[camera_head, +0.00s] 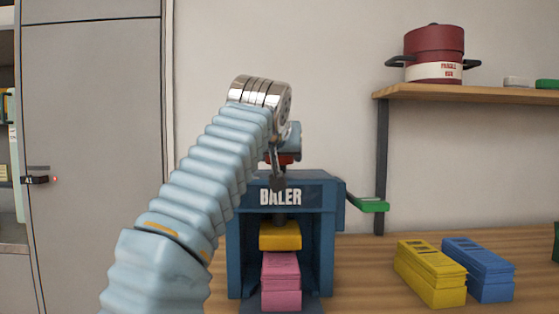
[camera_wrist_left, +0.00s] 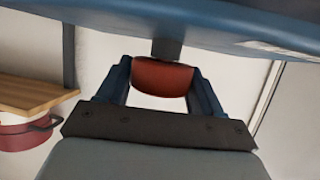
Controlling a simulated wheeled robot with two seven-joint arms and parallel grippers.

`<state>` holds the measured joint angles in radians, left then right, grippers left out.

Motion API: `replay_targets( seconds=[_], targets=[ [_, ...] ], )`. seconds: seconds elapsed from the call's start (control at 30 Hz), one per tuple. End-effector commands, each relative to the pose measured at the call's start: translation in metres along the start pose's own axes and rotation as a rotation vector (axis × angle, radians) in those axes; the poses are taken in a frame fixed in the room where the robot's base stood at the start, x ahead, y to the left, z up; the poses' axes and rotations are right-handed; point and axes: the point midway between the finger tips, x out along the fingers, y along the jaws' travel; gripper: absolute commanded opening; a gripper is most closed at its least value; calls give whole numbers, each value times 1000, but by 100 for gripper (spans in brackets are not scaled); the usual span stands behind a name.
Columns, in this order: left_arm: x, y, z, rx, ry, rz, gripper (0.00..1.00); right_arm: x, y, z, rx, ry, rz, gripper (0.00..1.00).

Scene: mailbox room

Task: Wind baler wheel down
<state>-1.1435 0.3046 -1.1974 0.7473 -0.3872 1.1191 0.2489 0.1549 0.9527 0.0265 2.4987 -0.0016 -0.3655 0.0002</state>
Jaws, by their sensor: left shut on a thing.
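The blue baler (camera_head: 241,262) stands on the wooden counter. Its yellow press block (camera_head: 280,236) hangs on a dark shaft, just over or touching a pink stack of bundles (camera_head: 281,282); I cannot tell which. The red wheel (camera_head: 285,158) is above the baler's top, mostly hidden by my left arm and hand in the head view. My left gripper (camera_wrist_left: 164,78) is shut on the red wheel (camera_wrist_left: 162,78), one blue finger on each side, with the baler's blue top close by in the wrist view. My right gripper does not show.
A yellow bundle (camera_head: 431,274) and a blue bundle (camera_head: 478,268) lie on the counter (camera_head: 370,262) right of the baler. A green piece (camera_head: 369,205) juts from the baler's right side. A red pot (camera_head: 434,55) stands on the shelf (camera_head: 470,92). A grey cabinet (camera_head: 95,100) is at left.

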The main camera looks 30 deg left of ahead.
Motion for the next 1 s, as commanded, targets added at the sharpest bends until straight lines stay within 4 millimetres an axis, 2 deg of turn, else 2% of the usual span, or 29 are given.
replay_targets(
  seconds=[0.17,0.6,1.0],
  targets=[
    [-1,-2,-2,58,0,156,35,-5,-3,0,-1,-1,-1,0],
    [-1,-2,-4,203,-1,500,35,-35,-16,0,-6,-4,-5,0],
    [0,0,-2,276,1,668,35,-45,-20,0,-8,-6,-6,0]
  ],
)
